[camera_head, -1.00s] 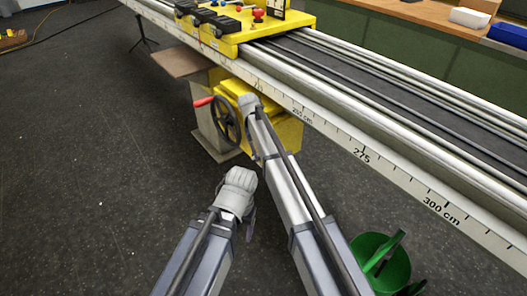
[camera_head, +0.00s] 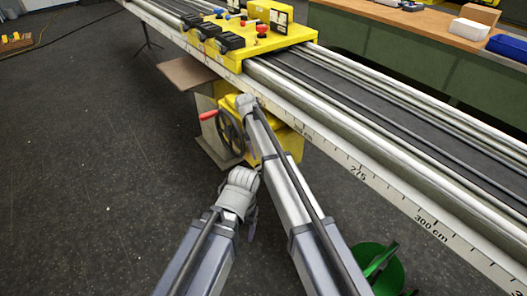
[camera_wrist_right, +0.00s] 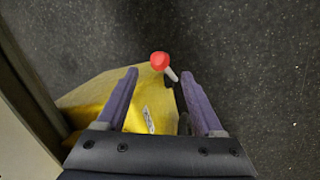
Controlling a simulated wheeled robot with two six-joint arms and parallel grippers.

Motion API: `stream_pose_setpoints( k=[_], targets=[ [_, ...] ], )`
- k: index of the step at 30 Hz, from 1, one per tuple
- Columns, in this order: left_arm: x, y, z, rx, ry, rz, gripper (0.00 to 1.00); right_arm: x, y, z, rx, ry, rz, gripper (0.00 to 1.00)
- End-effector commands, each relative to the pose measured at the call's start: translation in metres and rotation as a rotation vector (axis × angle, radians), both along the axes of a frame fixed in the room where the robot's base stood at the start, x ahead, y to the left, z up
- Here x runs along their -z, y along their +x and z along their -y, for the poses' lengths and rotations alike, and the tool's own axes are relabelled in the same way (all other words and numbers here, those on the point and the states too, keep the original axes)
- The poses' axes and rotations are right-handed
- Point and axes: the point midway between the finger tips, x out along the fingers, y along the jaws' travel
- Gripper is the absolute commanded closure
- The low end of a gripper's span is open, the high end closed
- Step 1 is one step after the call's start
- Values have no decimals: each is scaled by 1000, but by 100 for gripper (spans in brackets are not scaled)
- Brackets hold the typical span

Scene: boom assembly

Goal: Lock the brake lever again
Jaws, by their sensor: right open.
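A red grip (camera_head: 208,115) sticks out to the left by the dark handwheel (camera_head: 231,134) on the yellow housing (camera_head: 262,135) under the rail. In the right wrist view the red knob (camera_wrist_right: 160,60) tops a short grey stem; I cannot tell whether it is the brake lever or the wheel's handle. My right gripper (camera_wrist_right: 158,74) is open over the yellow housing, the red knob seen between its fingertips, apart from them. In the head view my right gripper (camera_head: 245,102) is beside the wheel's top.
The long rail (camera_head: 375,178) with a centimetre scale runs diagonally above the housing. A yellow carriage (camera_head: 245,50) with knobs and levers sits on it. A brown plate (camera_head: 186,73) juts out left.

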Motion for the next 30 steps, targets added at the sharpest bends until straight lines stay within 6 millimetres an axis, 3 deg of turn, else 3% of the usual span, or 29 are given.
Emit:
stream_pose_setpoints(
  k=[8, 14, 21, 27, 30],
  targets=[
    [-2, 0, 0, 0, 0, 0, 29, -2, 0, -1, 0, 0, 0, 31],
    [8, 0, 0, 0, 0, 0, 29, 10, -14, 11, 103, 59, 27, 51],
    [44, 0, 0, 1, 3, 1, 29, 48, -56, 48, 683, 376, 117, 78],
    [75, 0, -1, 1, 5, 2, 29, 59, -84, 73, 1270, 678, 105, 100],
    [93, 0, -1, 2, 6, 2, 29, 58, -99, 89, 1606, 849, 47, 100]
  ],
)
